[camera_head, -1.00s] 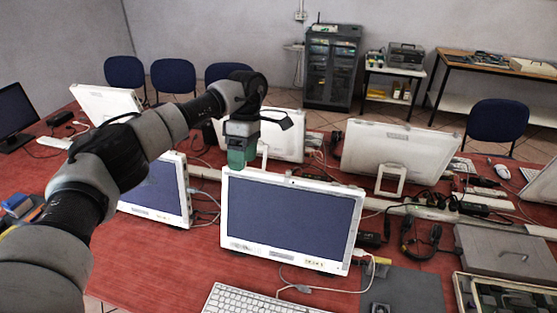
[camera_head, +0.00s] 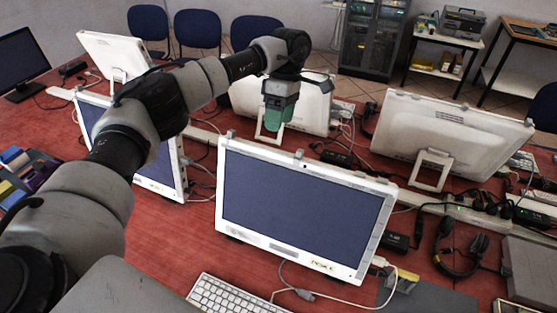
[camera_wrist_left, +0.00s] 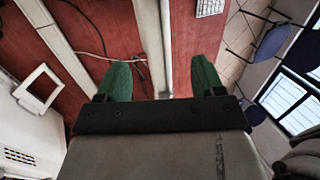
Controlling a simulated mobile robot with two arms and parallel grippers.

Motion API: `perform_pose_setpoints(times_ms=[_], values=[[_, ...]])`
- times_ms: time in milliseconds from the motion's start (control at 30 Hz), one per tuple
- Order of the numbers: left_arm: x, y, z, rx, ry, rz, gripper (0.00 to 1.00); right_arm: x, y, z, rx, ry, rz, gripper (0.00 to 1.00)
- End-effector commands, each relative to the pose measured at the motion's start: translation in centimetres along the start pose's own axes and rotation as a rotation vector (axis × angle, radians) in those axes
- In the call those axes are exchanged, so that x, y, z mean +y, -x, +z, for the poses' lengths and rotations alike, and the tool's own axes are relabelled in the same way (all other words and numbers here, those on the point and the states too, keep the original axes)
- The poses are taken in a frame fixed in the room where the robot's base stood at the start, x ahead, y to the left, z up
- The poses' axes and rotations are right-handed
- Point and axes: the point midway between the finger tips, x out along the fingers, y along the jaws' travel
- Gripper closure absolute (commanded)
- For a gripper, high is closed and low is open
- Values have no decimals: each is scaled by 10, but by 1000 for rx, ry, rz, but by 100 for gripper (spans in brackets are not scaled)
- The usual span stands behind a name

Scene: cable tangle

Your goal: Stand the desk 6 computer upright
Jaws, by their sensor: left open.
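Several white all-in-one computers stand on the red desks, and I cannot tell which is desk 6's. The front one (camera_head: 300,205) faces me with a dark screen, leaning back slightly. Behind it, a second one (camera_head: 315,105) shows its back, partly hidden by my left gripper (camera_head: 278,115). This gripper points down beyond the front computer's top edge. In the left wrist view, its green fingers (camera_wrist_left: 160,78) are wide apart, with a pale narrow edge (camera_wrist_left: 152,40) visible between them; contact cannot be judged. My right gripper is not in view.
Another white computer (camera_head: 450,135) stands at right on its frame stand. One more (camera_head: 130,150) is behind my left arm. A keyboard (camera_head: 232,294), loose cables and headphones (camera_head: 460,245) lie on the desk. A pale cable channel (camera_head: 205,134) runs between the desk rows.

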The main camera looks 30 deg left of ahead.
Motion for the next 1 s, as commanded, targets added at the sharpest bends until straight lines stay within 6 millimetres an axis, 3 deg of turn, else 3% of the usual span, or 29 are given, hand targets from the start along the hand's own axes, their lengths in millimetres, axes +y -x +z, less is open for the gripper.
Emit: perform_pose_setpoints(times_ms=[67,233,700,1000], values=[[2,-7,0,0,0,-1,32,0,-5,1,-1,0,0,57],[0,-23,-1,1,0,-4,32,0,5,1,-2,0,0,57],[0,-102,0,0,1,-3,32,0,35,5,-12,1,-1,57],[2,-113,0,0,0,0,32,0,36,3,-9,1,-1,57]])
